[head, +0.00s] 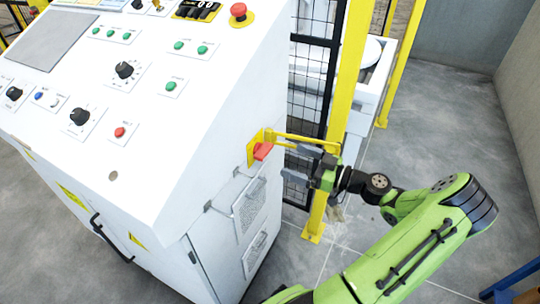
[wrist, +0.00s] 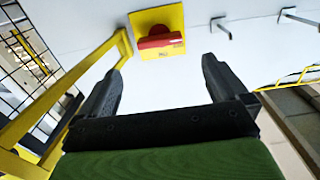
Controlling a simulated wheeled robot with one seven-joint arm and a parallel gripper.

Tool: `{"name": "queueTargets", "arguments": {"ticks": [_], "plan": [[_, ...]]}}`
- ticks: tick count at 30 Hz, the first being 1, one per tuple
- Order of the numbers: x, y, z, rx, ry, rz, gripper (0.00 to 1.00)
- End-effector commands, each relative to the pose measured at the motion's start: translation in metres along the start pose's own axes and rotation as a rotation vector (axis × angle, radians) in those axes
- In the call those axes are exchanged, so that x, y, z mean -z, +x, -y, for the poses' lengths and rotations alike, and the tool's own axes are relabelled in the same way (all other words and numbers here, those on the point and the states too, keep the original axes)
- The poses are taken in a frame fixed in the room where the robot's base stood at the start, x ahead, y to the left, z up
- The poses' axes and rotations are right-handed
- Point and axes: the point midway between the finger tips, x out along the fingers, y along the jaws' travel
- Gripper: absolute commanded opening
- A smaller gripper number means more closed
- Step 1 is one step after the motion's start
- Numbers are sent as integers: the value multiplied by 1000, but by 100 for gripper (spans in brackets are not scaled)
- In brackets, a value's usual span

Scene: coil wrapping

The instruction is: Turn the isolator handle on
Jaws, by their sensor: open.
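The isolator handle (head: 263,151) is red on a yellow plate, on the right side wall of the white control cabinet (head: 212,140). In the wrist view the red handle (wrist: 160,41) lies roughly crosswise, slightly tilted, on its yellow plate (wrist: 172,15). My gripper (head: 286,166) is beside that wall, to the right of the handle, its fingers pointing at the cabinet. In the wrist view my gripper (wrist: 163,75) is open and empty, with the handle ahead of and between the fingertips, a gap apart. The handle's lower part is clear of the fingers.
A yellow guard post (head: 343,90) and black mesh fence (head: 310,75) stand close behind my gripper. A yellow bar (wrist: 75,85) runs near the left finger in the wrist view. Metal hooks (wrist: 220,27) stick out of the wall. Vent panels (head: 248,207) sit below the handle.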

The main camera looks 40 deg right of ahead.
Motion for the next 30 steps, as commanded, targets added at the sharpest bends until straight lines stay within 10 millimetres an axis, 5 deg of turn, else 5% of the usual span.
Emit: {"name": "queueTargets", "arguments": {"ticks": [9, 20, 30], "plan": [[-2, 71, 1, 3, 1, 1, 100], [-1, 83, 0, 0, 3, 2, 100], [-1, 83, 0, 1, 3, 2, 51]]}}
